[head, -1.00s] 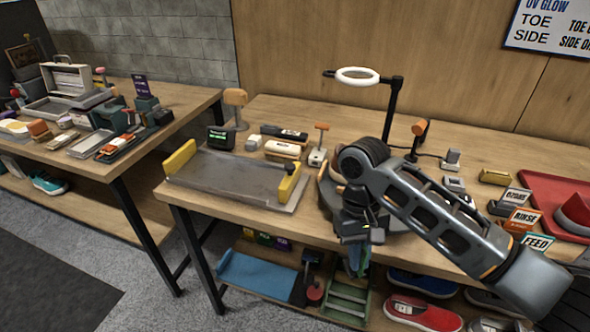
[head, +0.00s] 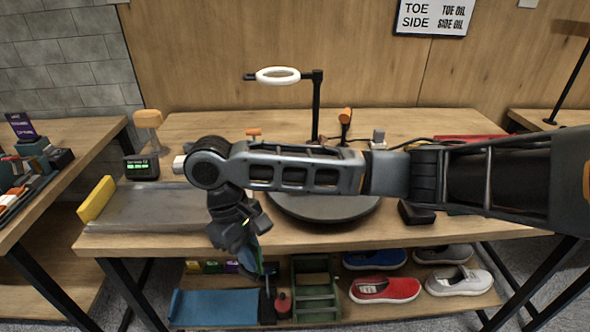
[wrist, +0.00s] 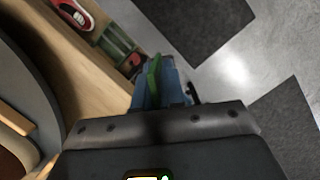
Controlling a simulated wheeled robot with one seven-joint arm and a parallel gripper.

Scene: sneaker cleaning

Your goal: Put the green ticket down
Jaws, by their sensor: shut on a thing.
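My gripper (head: 252,258) points down in front of the workbench's front edge, with the lower shelf behind it in the head view. It is shut on the green ticket (wrist: 153,76), a thin green strip standing out between the blue fingers in the wrist view. In the head view only a small green sliver of it shows beside the fingers. The wrist view shows floor beyond the fingertips, and the ticket touches nothing else that I can see.
The lower shelf holds a blue tray (head: 215,306), a green rack (head: 315,290), a red shoe (head: 385,290) and a pale shoe (head: 458,281). On the bench are a grey tray (head: 165,207), a dark round turntable (head: 325,208) and a ring lamp (head: 278,75). The bench's front strip is clear.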

